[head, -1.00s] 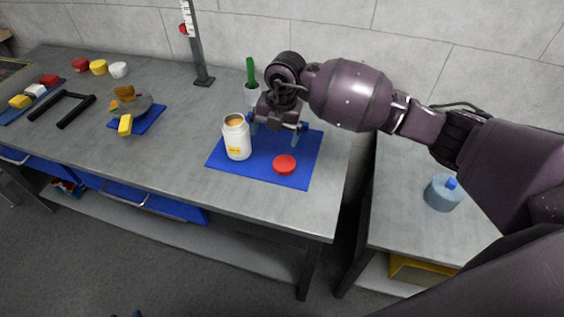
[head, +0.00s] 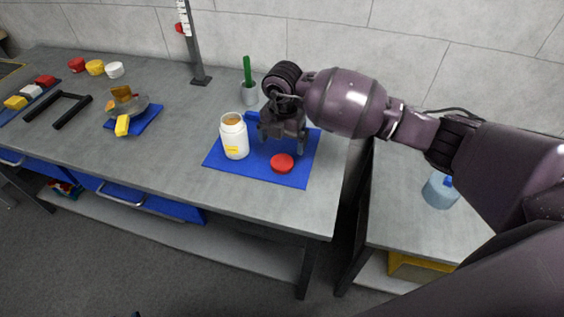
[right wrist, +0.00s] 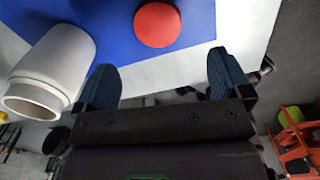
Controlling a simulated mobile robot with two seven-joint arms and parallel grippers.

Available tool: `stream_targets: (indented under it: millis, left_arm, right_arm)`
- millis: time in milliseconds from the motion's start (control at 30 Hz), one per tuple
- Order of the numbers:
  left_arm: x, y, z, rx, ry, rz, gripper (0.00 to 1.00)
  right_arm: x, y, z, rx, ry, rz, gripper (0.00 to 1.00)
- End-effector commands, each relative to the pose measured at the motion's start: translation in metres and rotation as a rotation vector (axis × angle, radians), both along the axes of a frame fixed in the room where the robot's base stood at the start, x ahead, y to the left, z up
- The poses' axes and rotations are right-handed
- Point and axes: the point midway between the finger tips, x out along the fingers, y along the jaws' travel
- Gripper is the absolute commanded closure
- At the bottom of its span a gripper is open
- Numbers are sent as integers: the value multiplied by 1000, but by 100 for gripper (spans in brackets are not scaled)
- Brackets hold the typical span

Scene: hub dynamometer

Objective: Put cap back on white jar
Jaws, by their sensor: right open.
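The white jar (head: 234,140) stands upright and uncapped on the blue mat (head: 222,167); its open mouth shows brownish contents. The red cap (head: 282,163) lies flat on the mat to the right of the jar. My right gripper (head: 283,147) is open and empty just behind and above the cap, to the right of the jar. In the right wrist view the fingers (right wrist: 164,75) are spread, with the cap (right wrist: 157,25) beyond the tips and the jar (right wrist: 52,72) at the left. My left gripper is not in view.
A stand with a scale (head: 197,50) is at the back. The front table edge is clear.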

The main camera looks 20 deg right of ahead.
Motion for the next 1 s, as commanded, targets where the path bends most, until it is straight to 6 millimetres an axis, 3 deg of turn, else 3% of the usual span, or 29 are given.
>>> stream_targets:
  millis: [200, 667, 1000]
  left_arm:
    - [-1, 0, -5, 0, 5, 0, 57]
    - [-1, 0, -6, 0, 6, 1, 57]
    - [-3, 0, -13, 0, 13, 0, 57]
  right_arm:
    - [0, 0, -29, 0, 1, 1, 4]
    - [0, 1, -36, 1, 1, 1, 4]
    - [0, 4, -79, 1, 2, 0, 4]
